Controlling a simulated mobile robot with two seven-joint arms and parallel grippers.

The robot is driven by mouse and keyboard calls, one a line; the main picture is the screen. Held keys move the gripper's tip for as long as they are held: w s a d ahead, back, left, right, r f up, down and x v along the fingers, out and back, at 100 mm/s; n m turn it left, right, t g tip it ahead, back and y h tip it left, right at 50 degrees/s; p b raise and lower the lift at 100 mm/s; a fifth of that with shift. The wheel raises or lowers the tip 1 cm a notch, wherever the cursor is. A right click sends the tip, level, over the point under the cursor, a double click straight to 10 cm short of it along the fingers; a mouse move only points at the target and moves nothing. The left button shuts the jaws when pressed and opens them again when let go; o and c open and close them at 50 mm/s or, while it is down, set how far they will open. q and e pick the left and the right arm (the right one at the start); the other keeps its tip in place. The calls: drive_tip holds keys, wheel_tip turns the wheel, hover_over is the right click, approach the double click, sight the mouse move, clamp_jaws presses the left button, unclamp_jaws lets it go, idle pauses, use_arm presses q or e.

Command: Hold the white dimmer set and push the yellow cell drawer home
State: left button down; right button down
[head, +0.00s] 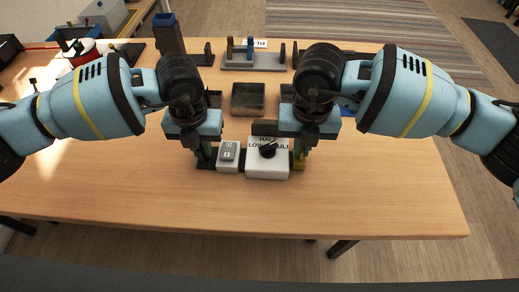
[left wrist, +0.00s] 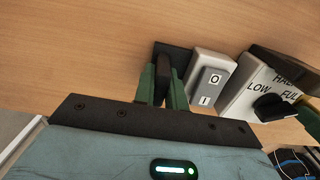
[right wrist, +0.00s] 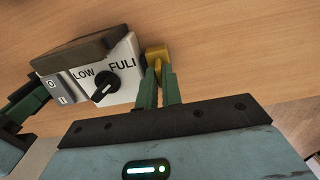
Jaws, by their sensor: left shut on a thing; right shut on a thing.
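The white dimmer set (head: 267,165) stands near the front middle of the table, with a black knob and the words LOW, HALF and FULL. A smaller white block with a grey rocker switch (head: 228,152) adjoins its left side. My left gripper (left wrist: 164,88) is shut on a black upright grip (left wrist: 171,66) at the left end of the set. My right gripper (right wrist: 160,85) is shut on the yellow cell drawer (right wrist: 157,54) at the right side of the dimmer. The fingers hide part of the drawer, and I cannot tell how far out it stands.
A dark square tray (head: 248,99) lies behind the set, between my arms. A grey rack with a blue peg (head: 250,56) and a dark blue-grey holder (head: 168,35) stand at the back. A red-and-white spool (head: 80,52) is at the back left. The table front is clear.

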drive_tip(key=shift+a, duration=0.3)
drive_tip(key=c, duration=1.5)
unclamp_jaws()
wheel_tip(320, 180, up, 12)
use_arm(q)
drive_tip(key=c, duration=1.4)
unclamp_jaws()
drive_tip(key=shift+o, duration=0.2)
wheel_tip(320, 180, up, 12)
